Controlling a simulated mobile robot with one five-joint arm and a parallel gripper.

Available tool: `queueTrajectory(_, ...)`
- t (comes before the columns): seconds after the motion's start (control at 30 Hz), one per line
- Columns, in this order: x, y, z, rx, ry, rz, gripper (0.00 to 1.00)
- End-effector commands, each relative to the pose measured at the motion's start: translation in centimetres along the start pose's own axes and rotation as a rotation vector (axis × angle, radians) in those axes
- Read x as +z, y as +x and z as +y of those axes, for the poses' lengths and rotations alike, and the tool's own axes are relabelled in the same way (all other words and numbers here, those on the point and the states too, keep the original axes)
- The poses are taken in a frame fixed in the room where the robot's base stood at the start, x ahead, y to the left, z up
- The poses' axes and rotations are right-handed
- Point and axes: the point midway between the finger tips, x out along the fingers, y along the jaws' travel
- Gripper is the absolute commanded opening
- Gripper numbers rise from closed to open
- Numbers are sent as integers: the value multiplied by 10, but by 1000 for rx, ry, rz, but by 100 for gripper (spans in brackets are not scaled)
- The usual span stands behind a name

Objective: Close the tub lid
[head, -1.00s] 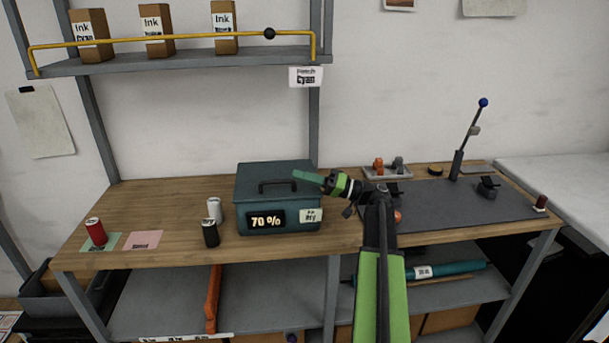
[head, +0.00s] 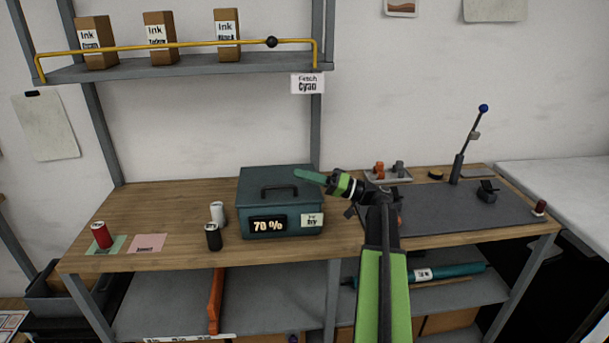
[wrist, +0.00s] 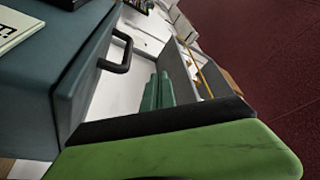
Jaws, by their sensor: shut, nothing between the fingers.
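The tub (head: 282,229) is a dark teal box standing on the wooden bench, with a "70 %" display and a white label on its front. Its lid (head: 262,177) lies flat across the top with a black handle; I see no clear gap between lid and tub. In the wrist view the lid's handle (wrist: 117,55) and the tub (wrist: 45,72) are at the left. My gripper (head: 302,175) is shut and empty, its green fingers pointing left over the lid's right back part. The fingers (wrist: 158,92) show close together in the wrist view. I cannot tell whether they touch the lid.
A white can (head: 217,211) and a black can (head: 213,237) stand left of the tub. A red can (head: 101,235) is further left, by a pink card (head: 148,243). A grey mat (head: 445,205) with a lever (head: 458,165) lies right. Bare bench lies behind the cans.

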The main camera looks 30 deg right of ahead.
Motion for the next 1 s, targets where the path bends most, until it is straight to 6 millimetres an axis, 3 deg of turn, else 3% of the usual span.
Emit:
queueTrajectory(0.03, -8, -3, -6, 1, -1, 5, 0)
queueTrajectory(0.1, -8, -25, 7, 3, -2, 9, 0)
queueTrajectory(0.3, -17, -68, 19, 2, -2, 10, 0)
queueTrajectory(0.43, -21, -86, 23, 0, -2, 9, 0)
queueTrajectory(0.6, -23, -94, 24, -1, -1, 8, 0)
queueTrajectory(1.0, -22, -92, 23, -3, -1, 6, 0)
